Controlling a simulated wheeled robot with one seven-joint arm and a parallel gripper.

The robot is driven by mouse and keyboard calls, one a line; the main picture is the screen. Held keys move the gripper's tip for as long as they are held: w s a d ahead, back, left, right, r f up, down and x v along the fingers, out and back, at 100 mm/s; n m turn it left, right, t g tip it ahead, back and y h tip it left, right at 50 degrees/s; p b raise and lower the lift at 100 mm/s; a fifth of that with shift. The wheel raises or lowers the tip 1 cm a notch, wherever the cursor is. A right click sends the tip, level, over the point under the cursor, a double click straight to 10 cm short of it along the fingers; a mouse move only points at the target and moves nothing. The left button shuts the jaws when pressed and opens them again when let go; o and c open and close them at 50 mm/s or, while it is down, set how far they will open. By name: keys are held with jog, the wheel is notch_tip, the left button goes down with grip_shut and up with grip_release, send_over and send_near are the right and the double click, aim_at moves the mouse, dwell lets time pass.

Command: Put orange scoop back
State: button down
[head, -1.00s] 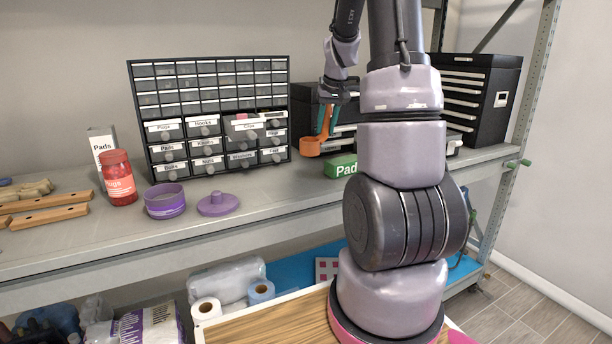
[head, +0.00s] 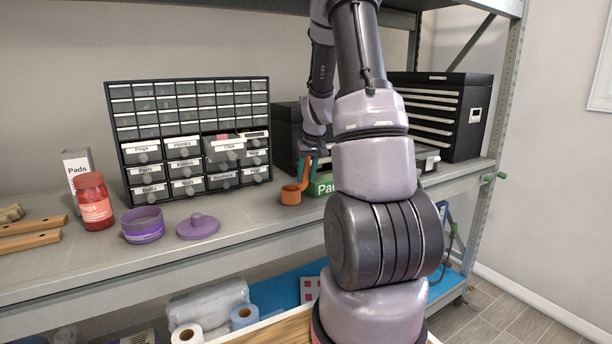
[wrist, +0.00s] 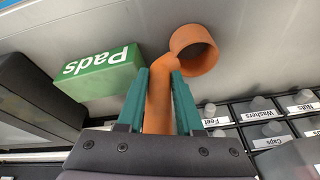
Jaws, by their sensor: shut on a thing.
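The orange scoop (head: 291,195) is at my gripper (head: 306,168), low over the shelf in front of the black cases. In the wrist view my gripper (wrist: 162,85) has its teal fingers shut on the scoop's handle (wrist: 159,105); the round cup (wrist: 194,50) sticks out beyond the fingertips. I cannot tell whether the cup touches the shelf. An open purple tub (head: 142,227) stands on the shelf to the left, with a purple knobbed lid (head: 198,228) lying beside it.
The drawer cabinet (head: 190,137) stands left of the scoop; its Clips drawer (head: 224,148) looks pulled out. A green Pads box (wrist: 98,74) is close to my gripper. A red jar (head: 93,203) stands at the left. The shelf between lid and scoop is clear.

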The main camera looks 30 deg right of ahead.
jog(key=shift+f, duration=0.15)
jog(key=c, duration=0.6)
grip_release()
jog(key=shift+o, duration=0.2)
jog(key=v, duration=1.2)
jog(key=s+a+r+t+y, duration=0.1)
jog(key=s+a+r+t, duration=0.1)
jog(key=s+a+r, duration=0.75)
jog(key=s+a+r+m+t+y, duration=0.1)
jog(key=s+a+r, duration=0.2)
jog(key=s+a, duration=0.7)
jog(key=s, duration=0.2)
jog(key=shift+s+a, duration=0.3)
jog(key=shift+a, duration=0.1)
jog(key=shift+r, duration=0.1)
